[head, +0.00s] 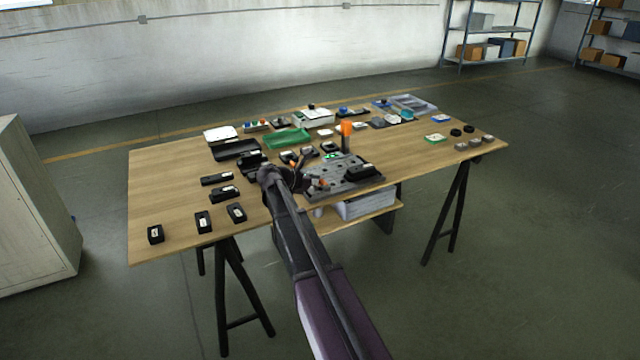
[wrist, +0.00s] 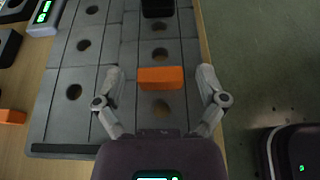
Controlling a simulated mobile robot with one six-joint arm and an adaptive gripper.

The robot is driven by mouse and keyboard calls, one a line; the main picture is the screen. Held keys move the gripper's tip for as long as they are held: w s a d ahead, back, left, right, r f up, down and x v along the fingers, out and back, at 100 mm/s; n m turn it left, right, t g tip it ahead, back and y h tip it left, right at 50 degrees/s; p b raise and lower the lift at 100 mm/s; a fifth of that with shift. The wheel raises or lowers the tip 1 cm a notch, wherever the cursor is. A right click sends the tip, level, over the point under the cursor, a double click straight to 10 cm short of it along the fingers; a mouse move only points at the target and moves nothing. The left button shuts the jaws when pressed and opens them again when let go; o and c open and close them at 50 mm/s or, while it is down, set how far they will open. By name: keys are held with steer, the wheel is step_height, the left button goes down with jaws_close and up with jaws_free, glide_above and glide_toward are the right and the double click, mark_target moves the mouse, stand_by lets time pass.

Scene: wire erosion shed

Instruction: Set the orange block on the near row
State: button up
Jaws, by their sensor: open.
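The orange block (wrist: 160,78) sits on the near row of the grey holed plate (wrist: 62,125), between two of its holes, in the wrist view. In the head view it is a small orange spot (head: 320,184) at the left end of the plate (head: 335,189). My gripper (wrist: 158,74) is open above the plate, one finger on each side of the block, with a gap on both sides. A black block (wrist: 157,8) stands farther along the same row; it also shows in the head view (head: 362,172).
Another orange piece (wrist: 12,117) lies on the table left of the plate. An orange-topped dark post (head: 346,130) stands behind the plate. Black parts (head: 224,193) lie to the left, a green tray (head: 288,138) behind. The table's near edge runs close beside the plate.

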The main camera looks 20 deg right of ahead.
steer(key=shift+r, duration=0.1)
steer(key=shift+a+r, duration=0.15)
steer(key=shift+a, duration=0.05)
steer(key=p+v, duration=0.4)
steer(key=v, duration=0.7)
steer(key=shift+a+r+p, duration=0.1)
steer(key=shift+a+p, duration=0.15)
steer(key=shift+p, duration=0.1)
steer(key=shift+s+f+m, duration=0.3)
steer(key=shift+s, duration=0.2)
steer(key=s+a+f+m+y, duration=0.3)
steer(key=s+m, duration=0.3)
steer(key=s, duration=0.2)
steer(key=s+a+f+m+y, duration=0.4)
steer(key=s+a+m+y, duration=0.1)
steer(key=s, duration=0.3)
steer(key=s+a+f+m+y, duration=0.4)
steer(key=s+m+y, duration=0.1)
steer(key=s, duration=0.3)
steer(key=shift+s+a+m+y, duration=0.2)
steer(key=shift+s+m+y, duration=0.1)
steer(key=shift+m, duration=0.6)
